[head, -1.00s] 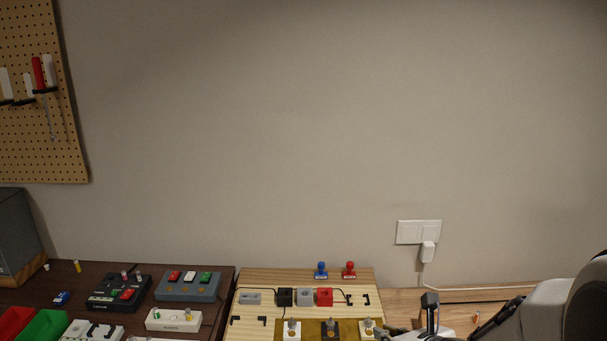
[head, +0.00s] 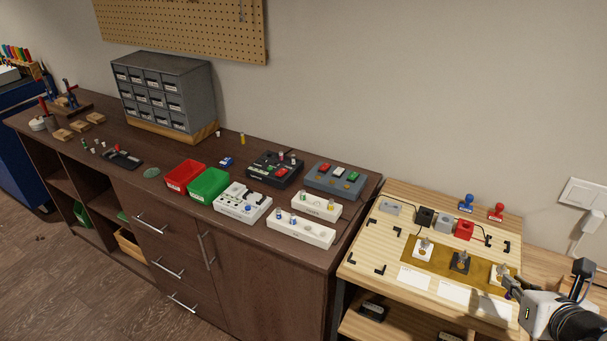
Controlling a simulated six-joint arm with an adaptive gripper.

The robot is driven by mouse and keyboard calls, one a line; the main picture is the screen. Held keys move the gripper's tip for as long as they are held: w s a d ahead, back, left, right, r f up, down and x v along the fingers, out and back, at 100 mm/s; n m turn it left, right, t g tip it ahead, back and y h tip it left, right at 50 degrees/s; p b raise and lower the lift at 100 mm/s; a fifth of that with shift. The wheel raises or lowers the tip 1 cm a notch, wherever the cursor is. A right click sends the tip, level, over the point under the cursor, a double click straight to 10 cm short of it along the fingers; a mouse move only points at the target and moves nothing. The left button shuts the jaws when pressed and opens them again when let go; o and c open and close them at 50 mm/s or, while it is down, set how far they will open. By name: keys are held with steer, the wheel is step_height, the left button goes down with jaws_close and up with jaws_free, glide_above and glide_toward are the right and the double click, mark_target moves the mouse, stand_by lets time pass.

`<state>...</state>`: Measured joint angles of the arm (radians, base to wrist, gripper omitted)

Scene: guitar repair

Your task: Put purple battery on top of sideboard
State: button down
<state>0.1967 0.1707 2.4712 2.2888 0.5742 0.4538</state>
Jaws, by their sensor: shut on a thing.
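The sideboard (head: 262,292) is the long dark brown cabinet across the left and middle of the head view, with several items on its top. My gripper (head: 507,287) is at the right, over the right part of the light wood workbench, beyond the sideboard's right end. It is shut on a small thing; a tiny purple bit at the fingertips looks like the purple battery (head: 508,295). Most of the battery is hidden or too small to make out.
Red (head: 186,175) and green (head: 208,186) bins, white battery boxes (head: 300,229) and a grey switch box (head: 334,181) crowd the sideboard's right half. A grey drawer cabinet (head: 165,95) stands at the back. The workbench (head: 366,245) holds switches and plugs.

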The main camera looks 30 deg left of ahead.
steer(key=a+n+g+y, duration=0.5)
steer(key=a+n, duration=0.3)
steer(key=a, duration=3.6)
steer(key=shift+f+y, duration=0.15)
steer(key=shift+y, duration=0.35)
steer(key=shift+s+a, duration=0.1)
steer(key=shift+f, duration=0.1)
steer(key=shift+f, duration=3.05)
